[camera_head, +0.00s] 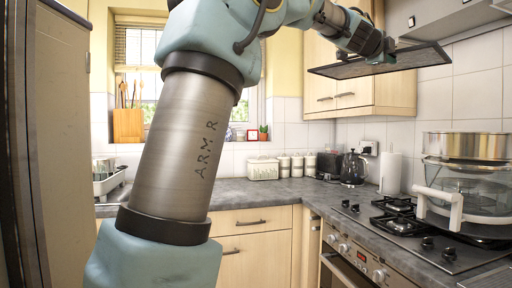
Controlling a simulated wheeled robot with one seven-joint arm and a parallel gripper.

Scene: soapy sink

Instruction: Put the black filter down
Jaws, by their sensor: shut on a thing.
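The black filter (350,67) is a thin, flat, dark panel with a frame, high in the upper right of the head view. It is held up in the air, roughly level, below the grey cooker hood and well above the hob. The fingertips are small and partly hidden by the panel and wrist.
The gas hob (400,218) holds a large glass steamer (470,190) at right. A grey worktop (290,191) carries a kettle (354,168), paper roll (390,172), canisters (297,165) and bread bin (263,169). The cooker hood (440,15) is overhead. Worktop in front of the canisters is clear.

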